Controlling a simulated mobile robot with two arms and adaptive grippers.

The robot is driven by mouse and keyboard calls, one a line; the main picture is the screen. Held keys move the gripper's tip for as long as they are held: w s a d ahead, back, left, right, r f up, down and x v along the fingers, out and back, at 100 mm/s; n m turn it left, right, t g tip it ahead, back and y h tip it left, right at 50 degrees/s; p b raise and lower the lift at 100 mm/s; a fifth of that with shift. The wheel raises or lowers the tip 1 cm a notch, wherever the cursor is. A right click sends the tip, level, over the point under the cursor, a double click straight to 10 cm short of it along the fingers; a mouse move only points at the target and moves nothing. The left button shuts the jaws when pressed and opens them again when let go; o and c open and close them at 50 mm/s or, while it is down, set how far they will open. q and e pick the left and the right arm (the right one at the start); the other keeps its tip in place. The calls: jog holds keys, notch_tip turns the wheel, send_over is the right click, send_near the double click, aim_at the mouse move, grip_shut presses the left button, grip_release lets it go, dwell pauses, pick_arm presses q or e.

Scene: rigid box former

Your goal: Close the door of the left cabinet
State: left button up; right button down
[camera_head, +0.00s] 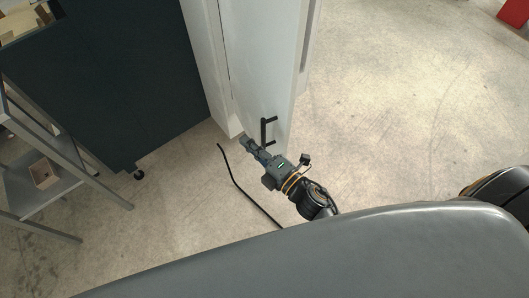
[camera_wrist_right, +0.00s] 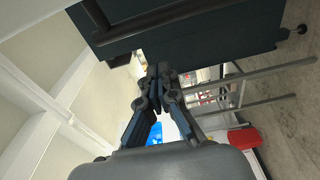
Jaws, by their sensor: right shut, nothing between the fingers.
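The white cabinet (camera_head: 203,60) stands at the top middle of the head view. Its tall white door (camera_head: 262,55) shows with a black bar handle (camera_head: 264,132) near its lower end in the picture. The door appears to stand open, but the exact angle is hard to tell. My right gripper (camera_head: 247,141) is shut and empty, just left of the handle and near the door's face. I cannot tell whether it touches the door. My left gripper is out of view.
A dark cart on casters (camera_head: 110,80) stands left of the cabinet. A metal rack (camera_head: 62,190) holding a small box (camera_head: 43,174) is at the far left. A black cable (camera_head: 235,180) lies on the floor near my right arm. The floor right of the door is clear.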

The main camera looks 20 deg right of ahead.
aim_at(263, 138)
jog(key=shift+w+d+p, duration=0.2)
jog(key=shift+d, duration=0.75)
jog(key=shift+w+d+p, duration=0.15)
jog(key=shift+d, duration=0.8)
